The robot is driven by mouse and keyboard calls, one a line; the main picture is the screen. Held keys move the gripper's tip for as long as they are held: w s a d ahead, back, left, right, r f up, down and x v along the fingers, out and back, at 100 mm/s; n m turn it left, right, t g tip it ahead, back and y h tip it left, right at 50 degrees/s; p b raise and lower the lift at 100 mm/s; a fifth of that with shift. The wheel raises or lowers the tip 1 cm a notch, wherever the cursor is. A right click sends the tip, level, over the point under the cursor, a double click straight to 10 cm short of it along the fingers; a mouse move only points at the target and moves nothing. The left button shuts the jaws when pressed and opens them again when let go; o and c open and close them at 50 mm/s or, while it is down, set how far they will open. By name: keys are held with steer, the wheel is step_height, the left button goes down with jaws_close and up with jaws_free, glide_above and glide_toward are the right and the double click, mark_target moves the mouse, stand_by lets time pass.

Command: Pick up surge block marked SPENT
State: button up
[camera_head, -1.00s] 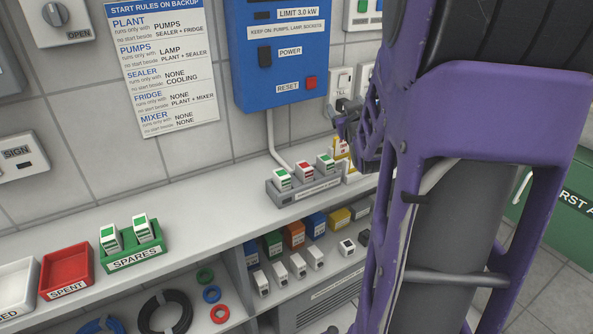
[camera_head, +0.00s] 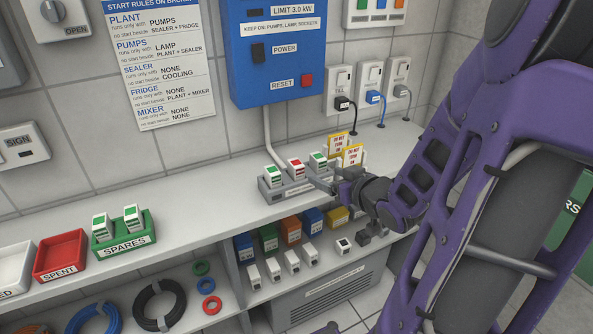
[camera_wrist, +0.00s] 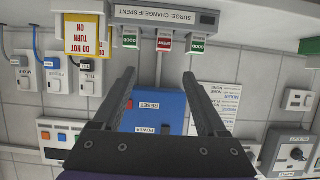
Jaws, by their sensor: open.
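The surge block marked SPENT (camera_head: 297,168) has a red top and stands in the middle of the grey holder (camera_head: 292,190). In the wrist view, upside down, the SPENT block (camera_wrist: 165,43) sits between two green-marked GOOD blocks, left (camera_wrist: 131,41) and right (camera_wrist: 197,44). The holder (camera_wrist: 163,17) reads SURGE: CHANGE IF SPENT. My gripper (camera_wrist: 158,74) is open and empty, its two fingers apart, with the SPENT block beyond their tips. In the head view my gripper (camera_head: 322,184) is at the holder's right front; whether it touches anything is unclear.
Yellow-edged DO NOT TURN ON cards (camera_head: 353,156) stand close to the holder's right end. A red SPENT tray (camera_head: 84,246) and a green SPARES tray (camera_head: 150,241) with two blocks are at left. The worktop (camera_head: 205,212) between is clear. Plugged cables hang behind.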

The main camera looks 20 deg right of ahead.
mark_target(300, 167)
steer(key=x, duration=1.1)
steer(key=shift+s+a+f+b, duration=0.1)
steer(key=shift+f+b, duration=0.1)
steer(key=shift+b, duration=0.1)
steer(key=shift+a+b+x, duration=0.15)
steer(key=shift+b+x, duration=0.1)
steer(key=shift+x, duration=1.15)
steer(key=shift+a+b+x, duration=0.15)
steer(key=shift+b+x, duration=0.1)
steer(key=shift+x, duration=1.15)
steer(key=shift+r, duration=0.15)
jaws_close()
